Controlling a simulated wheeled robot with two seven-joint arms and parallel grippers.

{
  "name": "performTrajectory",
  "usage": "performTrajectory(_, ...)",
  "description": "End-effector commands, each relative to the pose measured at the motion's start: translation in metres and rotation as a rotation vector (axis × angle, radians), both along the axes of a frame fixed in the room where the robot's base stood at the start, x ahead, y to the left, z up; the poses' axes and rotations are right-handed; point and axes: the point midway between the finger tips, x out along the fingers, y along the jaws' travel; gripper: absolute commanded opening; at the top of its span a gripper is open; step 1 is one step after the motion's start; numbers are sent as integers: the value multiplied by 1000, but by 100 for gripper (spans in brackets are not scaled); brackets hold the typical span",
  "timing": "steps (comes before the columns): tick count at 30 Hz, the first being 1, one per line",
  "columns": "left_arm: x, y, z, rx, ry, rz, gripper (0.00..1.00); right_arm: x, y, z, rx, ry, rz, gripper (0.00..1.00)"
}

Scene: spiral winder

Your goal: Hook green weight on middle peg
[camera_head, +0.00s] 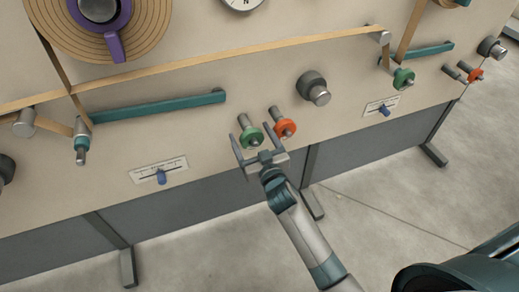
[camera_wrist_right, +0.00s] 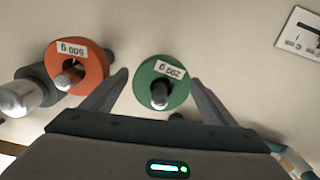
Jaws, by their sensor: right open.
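A green ring weight (camera_head: 251,138) hangs on a short peg (camera_head: 243,120) low on the beige panel. In the right wrist view the green weight (camera_wrist_right: 162,82) has a white label that reads upside down as 200 g, and the peg end shows through its hole. My right gripper (camera_head: 254,137) is open, its fingers on either side of the green weight, apparently not touching it. In the right wrist view the fingers (camera_wrist_right: 158,78) flank its lower half. A second green weight (camera_head: 403,78) sits at the right. I cannot tell which peg is the middle one. My left gripper is out of view.
An orange weight (camera_head: 285,128) hangs close to the right of the green one; another (camera_head: 475,74) hangs far right. A dark knob (camera_head: 313,88), teal bars (camera_head: 155,106) and slider plates (camera_head: 158,170) stand on the panel. Grey floor (camera_head: 380,220) lies open in front.

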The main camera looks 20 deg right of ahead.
Motion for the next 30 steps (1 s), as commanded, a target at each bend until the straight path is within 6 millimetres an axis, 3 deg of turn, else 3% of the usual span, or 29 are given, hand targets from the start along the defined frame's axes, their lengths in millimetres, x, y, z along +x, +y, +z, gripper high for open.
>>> performTrajectory(8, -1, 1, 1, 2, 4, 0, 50, -23, -1, 0, 2, 1, 0, 80)
performTrajectory(30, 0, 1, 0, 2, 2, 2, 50, -150, -5, -1, 2, 1, 0, 80)
